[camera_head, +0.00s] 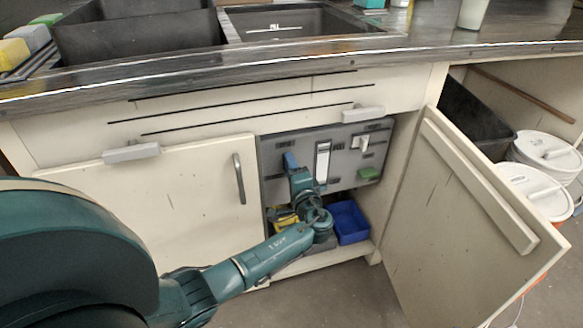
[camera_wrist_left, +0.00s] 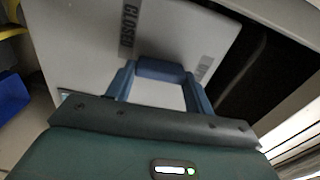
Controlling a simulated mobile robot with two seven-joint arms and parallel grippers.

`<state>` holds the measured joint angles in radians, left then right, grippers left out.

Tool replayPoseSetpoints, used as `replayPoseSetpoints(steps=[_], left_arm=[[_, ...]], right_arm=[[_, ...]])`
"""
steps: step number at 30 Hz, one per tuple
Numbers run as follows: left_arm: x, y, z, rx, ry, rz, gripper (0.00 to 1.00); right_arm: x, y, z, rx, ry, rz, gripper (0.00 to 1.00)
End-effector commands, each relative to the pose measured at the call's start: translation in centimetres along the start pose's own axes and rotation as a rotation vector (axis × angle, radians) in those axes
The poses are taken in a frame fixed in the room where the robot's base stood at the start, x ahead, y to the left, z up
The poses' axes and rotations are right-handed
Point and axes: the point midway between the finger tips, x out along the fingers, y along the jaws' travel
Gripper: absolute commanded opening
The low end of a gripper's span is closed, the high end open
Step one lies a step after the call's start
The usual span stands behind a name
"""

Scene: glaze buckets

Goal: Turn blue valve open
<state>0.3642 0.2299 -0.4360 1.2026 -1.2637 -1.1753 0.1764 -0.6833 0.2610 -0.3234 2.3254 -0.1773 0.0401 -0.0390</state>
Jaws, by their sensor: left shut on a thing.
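The blue valve handle (camera_head: 289,160) is on the grey panel (camera_head: 345,160) inside the open cabinet under the counter. In the left wrist view the blue bar of the handle (camera_wrist_left: 160,69) lies across the tips of my left gripper (camera_wrist_left: 160,80). The gripper is shut on it. In the head view my left gripper (camera_head: 298,181) reaches up to the panel and partly hides the valve. The wrist view shows a "CLOSED" label (camera_wrist_left: 129,28) left of the handle and a partly cut label (camera_wrist_left: 204,68) to its right. My right gripper is in neither view.
The open cabinet door (camera_head: 450,215) stands to the right of my left arm. A closed door with a dark handle (camera_head: 239,178) is on the left. A blue bin (camera_head: 349,222) and a yellow one sit below the panel. White lidded buckets (camera_head: 535,190) stand at the right.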

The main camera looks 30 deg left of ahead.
Motion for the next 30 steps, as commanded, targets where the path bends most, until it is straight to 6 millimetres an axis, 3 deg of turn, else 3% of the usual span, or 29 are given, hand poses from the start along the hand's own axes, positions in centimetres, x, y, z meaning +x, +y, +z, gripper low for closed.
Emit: replayPoseSetpoints(steps=[21,22,30], left_arm=[[0.19,-0.18,-0.01,0.075,0.000,-0.005,0.30],[0.19,-0.18,-0.01,0.075,0.000,-0.005,0.54],[0.08,-0.07,-0.01,0.073,0.000,-0.002,0.75]], right_arm=[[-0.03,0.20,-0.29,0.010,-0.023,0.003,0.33],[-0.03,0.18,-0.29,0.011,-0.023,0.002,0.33],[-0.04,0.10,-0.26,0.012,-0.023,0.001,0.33]])
